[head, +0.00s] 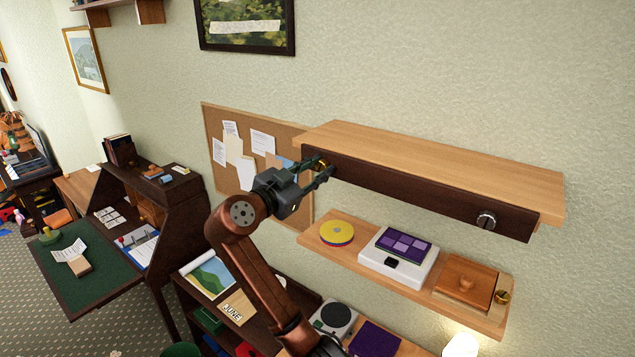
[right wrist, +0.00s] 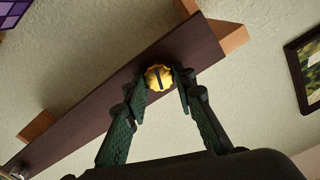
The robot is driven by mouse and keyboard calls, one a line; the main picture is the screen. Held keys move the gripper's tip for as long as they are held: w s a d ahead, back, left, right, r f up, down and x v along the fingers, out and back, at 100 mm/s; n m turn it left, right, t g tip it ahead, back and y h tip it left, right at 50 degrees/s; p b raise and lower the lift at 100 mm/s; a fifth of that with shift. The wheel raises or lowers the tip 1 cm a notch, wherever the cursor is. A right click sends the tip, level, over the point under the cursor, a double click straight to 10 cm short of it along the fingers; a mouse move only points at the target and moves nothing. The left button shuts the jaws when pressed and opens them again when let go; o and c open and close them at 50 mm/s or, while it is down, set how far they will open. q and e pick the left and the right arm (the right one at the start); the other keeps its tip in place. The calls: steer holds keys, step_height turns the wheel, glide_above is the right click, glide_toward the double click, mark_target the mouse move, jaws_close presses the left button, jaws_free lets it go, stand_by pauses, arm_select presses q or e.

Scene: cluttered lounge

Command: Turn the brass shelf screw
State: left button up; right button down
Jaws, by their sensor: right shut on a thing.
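The brass shelf screw (right wrist: 159,78) is a round yellow knob with a dark slot, set in the dark front board of the upper shelf. In the head view the brass screw (head: 320,164) shows at the left end of that board, partly hidden by my fingers. My right gripper (head: 322,173) is shut on it, one finger on either side; the fingers also show in the right wrist view (right wrist: 160,88). In the right wrist view the slot stands nearly upright, slightly tilted. My left gripper is not in view.
A silver screw (head: 486,220) sits at the right end of the dark board (head: 410,193). The lower shelf (head: 312,242) holds a coloured disc (head: 337,233), a white device (head: 398,265) and a wooden box (head: 465,281). A corkboard (head: 213,122) hangs behind my gripper. A desk stands at left.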

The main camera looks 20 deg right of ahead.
steer(key=m+b, duration=0.3)
steer(key=shift+f+m, duration=0.25)
steer(key=shift+m, duration=0.15)
steer(key=m+b, duration=0.3)
steer(key=m, duration=0.1)
steer(key=shift+m, duration=0.3)
steer(key=m+b, duration=0.2)
steer(key=m, duration=0.2)
steer(key=shift+b, duration=0.3)
steer(key=shift+m+b, duration=0.8)
steer(key=shift+m, duration=1.9)
steer(key=c, duration=1.6)
jaws_free()
steer(key=shift+s, duration=0.15)
